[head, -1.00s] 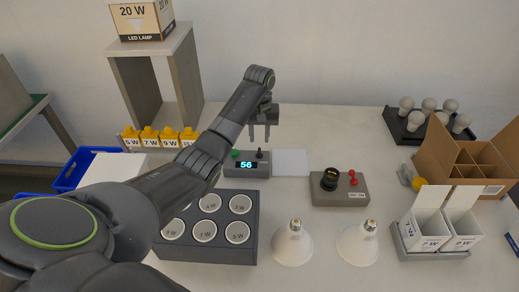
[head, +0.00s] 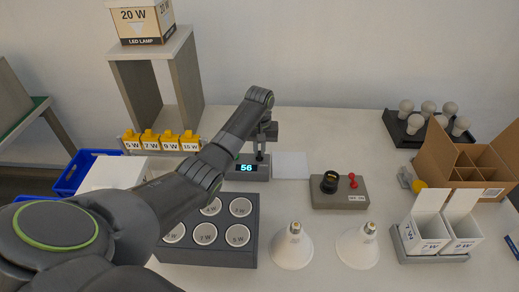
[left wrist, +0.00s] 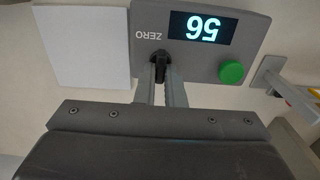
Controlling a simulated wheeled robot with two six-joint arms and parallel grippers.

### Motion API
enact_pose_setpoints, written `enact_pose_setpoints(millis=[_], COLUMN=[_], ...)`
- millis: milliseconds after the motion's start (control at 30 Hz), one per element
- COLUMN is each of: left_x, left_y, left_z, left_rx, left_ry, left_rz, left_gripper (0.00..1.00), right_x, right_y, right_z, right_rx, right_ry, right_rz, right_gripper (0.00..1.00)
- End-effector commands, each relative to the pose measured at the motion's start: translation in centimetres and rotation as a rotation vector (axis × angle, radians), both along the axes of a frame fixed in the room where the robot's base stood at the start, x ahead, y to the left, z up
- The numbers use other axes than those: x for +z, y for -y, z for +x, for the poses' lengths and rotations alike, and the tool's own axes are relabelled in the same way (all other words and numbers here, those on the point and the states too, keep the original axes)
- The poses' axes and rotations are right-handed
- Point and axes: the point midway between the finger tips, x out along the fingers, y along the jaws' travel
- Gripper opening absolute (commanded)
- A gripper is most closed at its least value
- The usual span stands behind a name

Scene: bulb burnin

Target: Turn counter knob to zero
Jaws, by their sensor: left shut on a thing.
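The counter (head: 252,171) is a grey box with a lit display reading 56 (head: 246,168). In the left wrist view the counter (left wrist: 258,52) appears upside down, with the word ZERO by its black knob (left wrist: 160,60) and a green button (left wrist: 232,72). My left gripper (head: 260,155) is down at the counter. In the left wrist view my left gripper (left wrist: 161,72) has its two fingers on either side of the knob, shut on it. The knob is partly hidden by the fingers. My right gripper is not in view.
A white pad (head: 291,165) lies right of the counter, and a grey socket box (head: 338,192) with a red part stands further right. A dark tray of round lamps (head: 250,225) lies in front. Two white bulbs (head: 292,248) stand nearer. A shelf (head: 190,75) rises behind left.

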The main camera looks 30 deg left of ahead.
Motion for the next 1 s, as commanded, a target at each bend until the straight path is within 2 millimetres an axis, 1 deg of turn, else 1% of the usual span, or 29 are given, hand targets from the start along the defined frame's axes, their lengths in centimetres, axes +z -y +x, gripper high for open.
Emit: enact_pose_setpoints(millis=[267,467,667,1000], left_x=[0.1,0.3,0.5,0.4], left_y=[0.0,0.1,0.2,0.3], left_z=[0.0,0.0,0.0,0.1], left_rx=[-0.016,-0.094,-0.243,-0.563], left_ry=[-0.001,-0.001,-0.002,-0.001], left_rz=[0.0,0.0,-0.001,-0.001], left_gripper=[0.0,0.0,0.0,0.0], right_x=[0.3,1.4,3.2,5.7], right_y=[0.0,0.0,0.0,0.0], right_z=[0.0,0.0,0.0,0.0], right_rx=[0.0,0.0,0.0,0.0], right_ry=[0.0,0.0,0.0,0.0], right_rz=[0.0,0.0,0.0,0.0], right_gripper=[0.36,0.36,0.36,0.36])
